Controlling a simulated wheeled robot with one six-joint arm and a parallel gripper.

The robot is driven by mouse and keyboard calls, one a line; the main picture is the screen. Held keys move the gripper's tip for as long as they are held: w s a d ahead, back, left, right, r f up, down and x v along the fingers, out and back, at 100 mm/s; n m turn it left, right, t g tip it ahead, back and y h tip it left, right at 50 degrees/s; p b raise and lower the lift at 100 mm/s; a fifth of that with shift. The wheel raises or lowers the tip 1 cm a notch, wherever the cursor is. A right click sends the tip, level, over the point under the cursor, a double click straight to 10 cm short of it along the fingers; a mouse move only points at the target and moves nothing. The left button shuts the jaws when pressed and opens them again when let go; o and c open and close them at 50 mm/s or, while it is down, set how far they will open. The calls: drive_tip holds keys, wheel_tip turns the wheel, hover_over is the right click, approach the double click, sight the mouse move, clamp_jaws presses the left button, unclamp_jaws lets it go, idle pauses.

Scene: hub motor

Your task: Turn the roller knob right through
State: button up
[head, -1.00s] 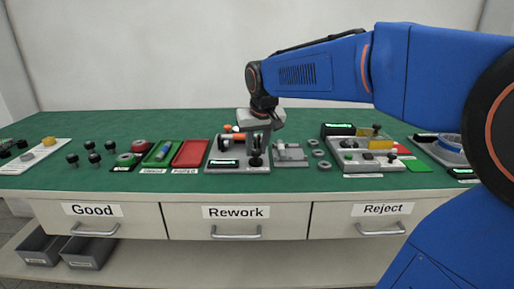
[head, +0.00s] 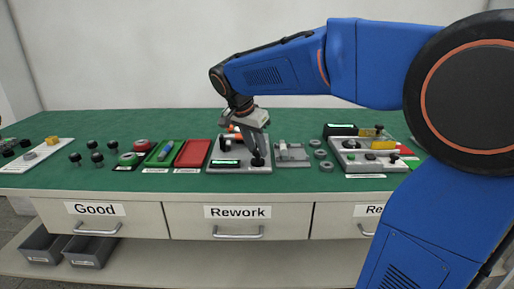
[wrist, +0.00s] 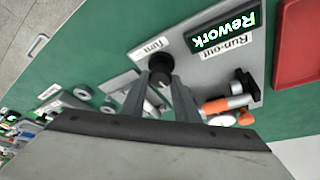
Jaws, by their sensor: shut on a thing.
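The roller knob (head: 258,161) is black and stands at the front right of the grey run-out fixture (head: 240,168). In the wrist view the knob (wrist: 154,48) is beside a label that seems to read "Turn". My gripper (head: 257,150) reaches down to it from above, tilted, with its body up and to the left. In the wrist view the fingers (wrist: 162,68) close around the knob, partly hiding it. The fixture's green display (wrist: 225,27) reads "Rework".
A red tray (head: 193,154) and a green tray (head: 163,155) stand left of the fixture. A grey block fixture (head: 292,154) and several grey rings (head: 322,160) are close on the right. Drawers marked Good, Rework and Reject are below the bench top.

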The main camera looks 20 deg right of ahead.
drive_tip(key=shift+w+m+g, duration=0.1)
drive_tip(key=shift+m+g, duration=0.5)
drive_tip(key=shift+m, duration=1.1)
drive_tip(key=o, duration=1)
drive_tip(key=shift+a, duration=0.1)
drive_tip(key=shift+o, duration=0.2)
drive_tip(key=v, duration=1.7)
drive_tip(key=shift+a, duration=0.35)
drive_tip(key=shift+w, duration=0.15)
